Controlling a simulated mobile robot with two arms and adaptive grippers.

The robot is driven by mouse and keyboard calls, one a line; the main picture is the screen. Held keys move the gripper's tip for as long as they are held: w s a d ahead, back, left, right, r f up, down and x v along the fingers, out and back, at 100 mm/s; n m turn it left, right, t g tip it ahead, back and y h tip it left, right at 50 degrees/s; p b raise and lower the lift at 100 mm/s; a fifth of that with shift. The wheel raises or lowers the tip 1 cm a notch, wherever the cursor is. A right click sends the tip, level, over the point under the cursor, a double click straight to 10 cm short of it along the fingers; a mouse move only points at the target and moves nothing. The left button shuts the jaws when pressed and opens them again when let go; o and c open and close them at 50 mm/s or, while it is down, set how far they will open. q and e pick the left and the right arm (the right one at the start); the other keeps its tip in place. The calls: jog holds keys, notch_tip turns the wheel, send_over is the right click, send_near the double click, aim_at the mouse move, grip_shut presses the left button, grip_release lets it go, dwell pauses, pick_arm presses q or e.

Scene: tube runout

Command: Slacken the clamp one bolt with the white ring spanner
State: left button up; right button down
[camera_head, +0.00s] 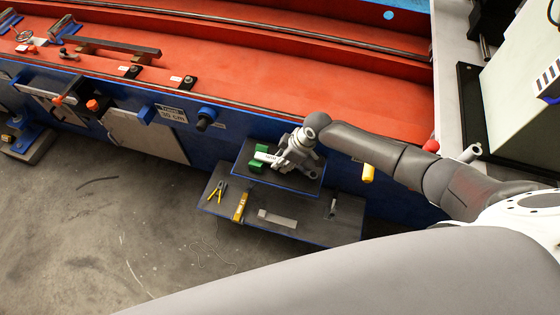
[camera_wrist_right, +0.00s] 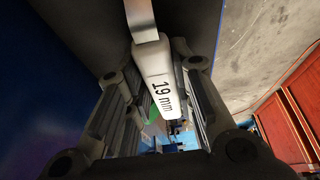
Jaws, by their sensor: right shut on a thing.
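The white ring spanner (camera_head: 266,157), marked "19 mm", is at the green holder (camera_head: 262,148) on the small upper shelf. My right gripper (camera_head: 284,158) is shut on it from above. In the right wrist view the white handle (camera_wrist_right: 158,82) lies between the two fingers of my right gripper (camera_wrist_right: 158,90), and its metal shaft runs out past the top edge. I cannot tell whether the spanner still touches the holder. Two small black clamps (camera_head: 133,71) (camera_head: 190,81) with labels stand on the red bed; which is clamp one cannot be read. My left gripper is out of view.
A lower grey shelf (camera_head: 318,226) carries yellow-handled pliers (camera_head: 217,190), a yellow tool (camera_head: 240,207) and a flat metal piece (camera_head: 277,219). A blue machine wall with knobs (camera_head: 206,118) stands behind. A yellow handle (camera_head: 368,173) is under my right forearm. Open floor lies at left.

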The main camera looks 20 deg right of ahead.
jog(key=shift+r, duration=0.1)
jog(key=shift+r, duration=0.4)
notch_tip(320, 180, up, 3)
jog(key=shift+f, duration=0.2)
jog(key=s+a+r+p, duration=0.1)
jog(key=s+r, duration=0.8)
jog(key=s, duration=0.5)
jog(key=shift+a+r, duration=0.15)
jog(key=shift+r, duration=0.1)
jog(key=c, duration=1.8)
grip_release()
grip_shut()
